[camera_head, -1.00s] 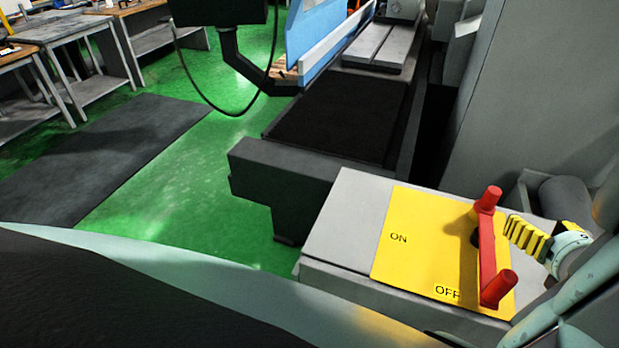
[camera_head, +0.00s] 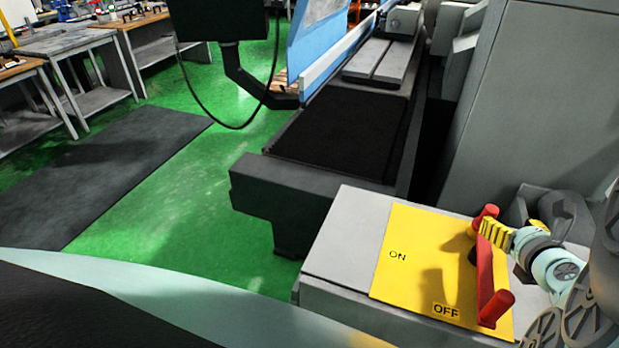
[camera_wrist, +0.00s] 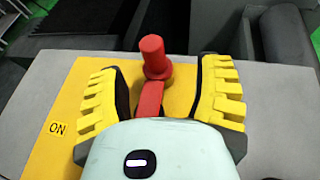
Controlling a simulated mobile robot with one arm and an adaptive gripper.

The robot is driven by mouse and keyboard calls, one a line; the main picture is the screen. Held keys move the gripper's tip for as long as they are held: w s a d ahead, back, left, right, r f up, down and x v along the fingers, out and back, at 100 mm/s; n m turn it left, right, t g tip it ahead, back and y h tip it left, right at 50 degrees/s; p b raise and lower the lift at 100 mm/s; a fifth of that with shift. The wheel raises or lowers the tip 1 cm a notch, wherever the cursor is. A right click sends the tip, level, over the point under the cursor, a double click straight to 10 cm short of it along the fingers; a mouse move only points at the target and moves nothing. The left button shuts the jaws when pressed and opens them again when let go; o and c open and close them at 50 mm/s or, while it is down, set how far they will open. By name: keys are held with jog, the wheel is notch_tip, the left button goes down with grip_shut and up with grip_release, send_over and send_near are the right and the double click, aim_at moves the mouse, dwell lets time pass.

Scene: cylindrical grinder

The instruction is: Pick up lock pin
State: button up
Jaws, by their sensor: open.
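A red two-knob handle (camera_head: 486,270) sits on a yellow ON/OFF plate (camera_head: 420,262) on a grey box, at the lower right of the head view. My gripper (camera_head: 482,230) has its yellow fingers at the handle's far end. In the wrist view, the open fingers of my gripper (camera_wrist: 164,68) stand on either side of the red handle's upright knob (camera_wrist: 154,57), with gaps on both sides. I cannot clearly pick out a separate lock pin; the fingers and my wrist hide part of the handle.
A grey machine cabinet (camera_head: 545,100) stands close behind the box on the right. The machine's dark bed (camera_head: 350,130) lies beyond the box. Open green floor (camera_head: 180,195) and a dark mat (camera_head: 110,180) are to the left, with workbenches farther back.

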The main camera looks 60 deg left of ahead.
aim_at(493, 216)
jog(key=shift+w+a+f, duration=0.2)
jog(key=shift+a, duration=0.2)
jog(key=shift+w+a+f, duration=0.15)
jog(key=shift+a, duration=0.2)
jog(key=shift+w+a+p, duration=0.25)
jog(key=shift+a+p, duration=0.1)
jog(key=shift+s+p+x, duration=0.25)
jog(key=shift+p+x, duration=0.25)
jog(key=shift+x, duration=1.75)
jog(key=shift+a+f, duration=0.1)
jog(key=shift+f, duration=0.1)
jog(key=shift+c, duration=0.3)
grip_shut()
